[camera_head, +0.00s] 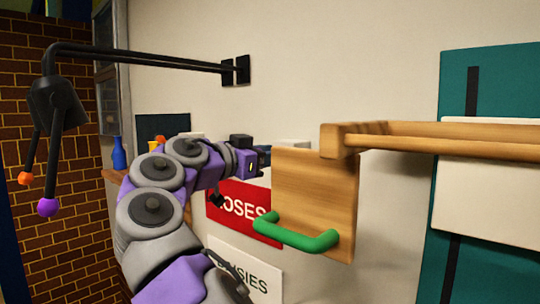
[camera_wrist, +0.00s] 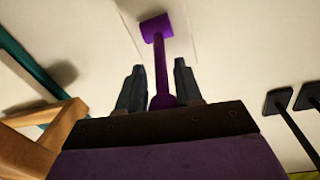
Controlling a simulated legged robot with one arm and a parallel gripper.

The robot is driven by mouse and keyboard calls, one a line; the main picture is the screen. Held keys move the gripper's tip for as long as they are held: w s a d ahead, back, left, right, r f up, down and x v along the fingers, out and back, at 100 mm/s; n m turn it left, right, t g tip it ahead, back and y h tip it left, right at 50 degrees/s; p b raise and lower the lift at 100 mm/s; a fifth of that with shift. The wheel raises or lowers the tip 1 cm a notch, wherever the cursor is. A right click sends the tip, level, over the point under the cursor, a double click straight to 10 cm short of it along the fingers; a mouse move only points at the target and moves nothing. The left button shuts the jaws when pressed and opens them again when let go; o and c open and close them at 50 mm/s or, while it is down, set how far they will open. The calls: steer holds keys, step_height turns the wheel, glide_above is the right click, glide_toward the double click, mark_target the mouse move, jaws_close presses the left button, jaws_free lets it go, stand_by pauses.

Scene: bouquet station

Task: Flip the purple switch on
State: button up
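The purple switch (camera_wrist: 161,65) shows in the wrist view as a thin purple lever with a block-like end at the top and a rounded end near my gripper. It stands out from a pale plate on the wall. My gripper (camera_wrist: 159,80) is open, with one dark finger on each side of the lever and gaps to both. In the head view my gripper (camera_head: 264,158) reaches toward the wall behind a wooden panel. The switch cannot be made out in the head view.
The wooden panel (camera_head: 315,190) with a green handle (camera_head: 295,232) hangs close to the right of my gripper, below a wooden rail (camera_head: 440,138). Red (camera_head: 240,210) and white (camera_head: 245,272) signs are on the wall. A black wall-mounted bar (camera_head: 140,57) carries orange and purple ball-ended rods at left.

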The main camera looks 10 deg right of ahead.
steer(key=shift+s+a, duration=0.15)
steer(key=shift+a, duration=0.6)
steer(key=shift+c, duration=1.4)
steer(key=shift+s+a+r, duration=0.1)
jaws_close()
